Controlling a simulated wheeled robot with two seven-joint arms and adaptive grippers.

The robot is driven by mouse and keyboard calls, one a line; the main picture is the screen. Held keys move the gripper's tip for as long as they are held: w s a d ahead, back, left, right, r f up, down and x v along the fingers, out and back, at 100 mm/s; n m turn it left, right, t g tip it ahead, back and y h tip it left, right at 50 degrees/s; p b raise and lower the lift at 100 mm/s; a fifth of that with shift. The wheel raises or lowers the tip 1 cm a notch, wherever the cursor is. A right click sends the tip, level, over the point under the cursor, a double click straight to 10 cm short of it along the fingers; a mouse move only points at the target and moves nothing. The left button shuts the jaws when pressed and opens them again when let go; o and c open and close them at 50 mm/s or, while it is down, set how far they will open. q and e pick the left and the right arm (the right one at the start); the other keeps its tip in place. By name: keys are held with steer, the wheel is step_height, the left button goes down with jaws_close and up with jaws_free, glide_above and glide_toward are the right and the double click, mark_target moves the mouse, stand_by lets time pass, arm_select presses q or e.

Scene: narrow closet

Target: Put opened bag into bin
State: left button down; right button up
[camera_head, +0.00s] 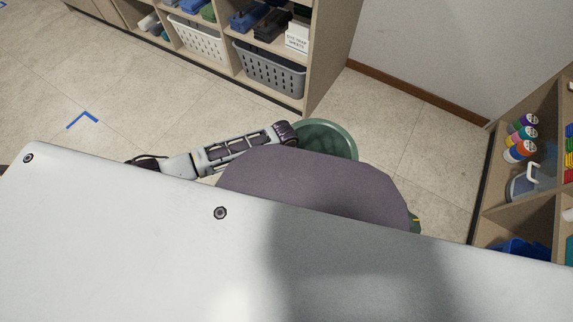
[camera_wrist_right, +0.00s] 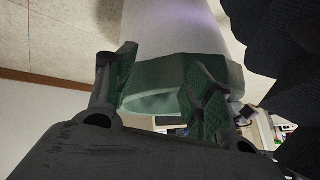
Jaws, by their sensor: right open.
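A round green bin (camera_head: 340,136) stands on the floor in the head view, its near part hidden behind my body. My left arm comes in from the left and ends by the bin's left rim; no left fingertips show clearly. In the right wrist view, my right gripper (camera_wrist_right: 165,85) is open, with one green-padded finger on each side of a pale green, translucent thing (camera_wrist_right: 152,104). This thing has an opening and may be the opened bag; I cannot tell whether the fingers touch it.
A shelf with a white basket (camera_head: 196,38) and a grey basket (camera_head: 268,70) stands behind the bin. Another shelf at right holds colored bottles (camera_head: 520,150) and a blue bin (camera_head: 525,248). Tiled floor is clear at left and between the bin and right shelf.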

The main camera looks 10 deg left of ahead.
arm_select(q)
steer(key=shift+f, duration=0.2)
steer(key=c, duration=1.9)
jaws_free()
arm_select(e)
steer(key=shift+r, duration=0.1)
arm_select(q)
steer(key=shift+r, duration=0.85)
step_height(320, 180, up, 10)
steer(key=p, duration=0.4)
steer(key=shift+s+a+f+p, duration=0.1)
steer(key=shift+p, duration=0.2)
steer(key=shift+r+p, duration=0.3)
steer(key=shift+r, duration=0.5)
arm_select(e)
step_height(320, 180, up, 10)
steer(key=d+n+g+h, duration=0.1)
steer(key=d+g, duration=0.1)
steer(key=shift+s+d, duration=0.15)
steer(key=shift+s, duration=0.15)
